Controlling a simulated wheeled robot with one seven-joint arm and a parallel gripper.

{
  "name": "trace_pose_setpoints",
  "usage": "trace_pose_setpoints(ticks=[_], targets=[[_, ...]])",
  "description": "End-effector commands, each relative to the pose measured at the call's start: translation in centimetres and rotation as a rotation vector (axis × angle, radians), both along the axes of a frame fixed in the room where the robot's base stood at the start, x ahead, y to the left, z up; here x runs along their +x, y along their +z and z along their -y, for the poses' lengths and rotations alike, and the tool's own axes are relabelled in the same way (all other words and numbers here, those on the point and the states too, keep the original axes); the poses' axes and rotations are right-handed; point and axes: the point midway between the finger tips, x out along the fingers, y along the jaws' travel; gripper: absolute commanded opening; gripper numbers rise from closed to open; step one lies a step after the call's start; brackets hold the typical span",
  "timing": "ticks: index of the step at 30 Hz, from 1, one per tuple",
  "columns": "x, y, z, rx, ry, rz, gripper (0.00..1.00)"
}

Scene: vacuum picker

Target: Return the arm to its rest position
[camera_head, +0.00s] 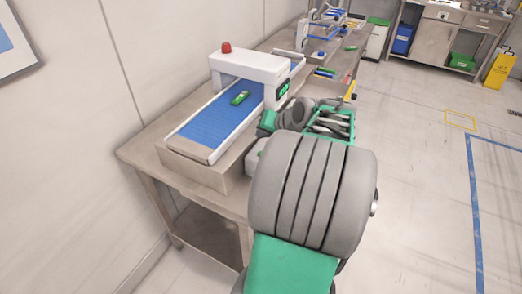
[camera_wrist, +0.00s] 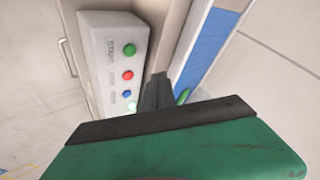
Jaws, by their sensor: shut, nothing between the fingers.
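My arm, grey and green, fills the lower middle of the head view and reaches toward the machine on the metal table. My gripper itself is hidden there behind the arm. In the wrist view my gripper (camera_wrist: 158,88) shows as dark fingers, shut and empty, pointing between a control box (camera_wrist: 112,60) and the blue conveyor belt (camera_wrist: 209,45). I cannot tell whether the fingers touch anything. The control box has green, red and blue buttons.
The conveyor (camera_head: 211,121) carries a green item (camera_head: 240,98) under a white arch (camera_head: 250,67) with a red lamp. The metal table (camera_head: 143,153) runs along the wall. Open floor (camera_head: 425,190) lies to the right, with a yellow sign (camera_head: 500,70) at the back.

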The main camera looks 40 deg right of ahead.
Motion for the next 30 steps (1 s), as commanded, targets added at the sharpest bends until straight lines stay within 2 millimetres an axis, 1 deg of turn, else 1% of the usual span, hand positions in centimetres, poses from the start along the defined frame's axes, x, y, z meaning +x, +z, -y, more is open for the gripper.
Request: trace_pose_setpoints(ticks=[19,20,23,24,26,27,29,30], targets=[[0.1,-0.1,-0.1,-0.001,0.003,-0.002,0.00],[0.4,0.0,-1.0,-0.009,0.023,-0.011,0.00],[1.6,0.3,-5.3,-0.051,0.114,-0.072,0.00],[1.9,0.3,-7.7,-0.076,0.164,-0.106,0.00],[1.9,0.4,-11.8,-0.120,0.250,-0.165,0.00],[1.6,0.5,-14.7,-0.153,0.310,-0.203,0.00],[0.6,0.5,-18.7,-0.205,0.401,-0.258,0.00],[-0.4,0.5,-21.4,-0.241,0.462,-0.294,0.00]])
